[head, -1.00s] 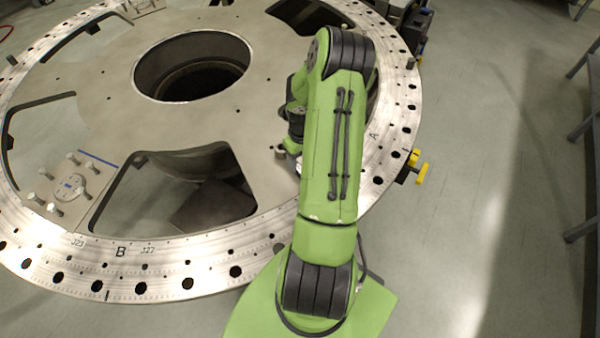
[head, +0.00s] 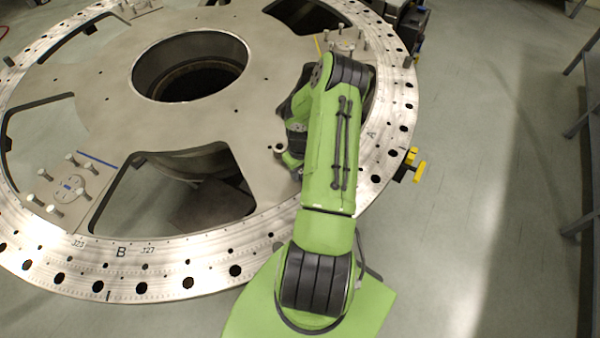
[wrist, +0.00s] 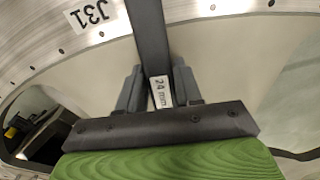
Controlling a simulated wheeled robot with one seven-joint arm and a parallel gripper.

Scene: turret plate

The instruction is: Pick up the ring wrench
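The ring wrench (wrist: 147,35) shows in the wrist view as a dark grey bar with a white "24 mm" label. It runs from the top edge down between the fingers of my gripper (wrist: 158,92). The two fingers sit close against both sides of the bar at the label, and the gripper looks shut on it. The wrench's ring ends are not visible in the wrist view. In the head view my green arm hides most of the gripper and wrench. A small round light piece shows left of the arm there; I cannot tell whether it belongs to the wrench.
The big round turret plate (head: 110,80) has a round central hole and large cut-outs. A fixture with several upright bolts (head: 68,187) stands at its left, and another (head: 345,42) behind my arm. A yellow clamp (head: 416,165) sits on the right rim.

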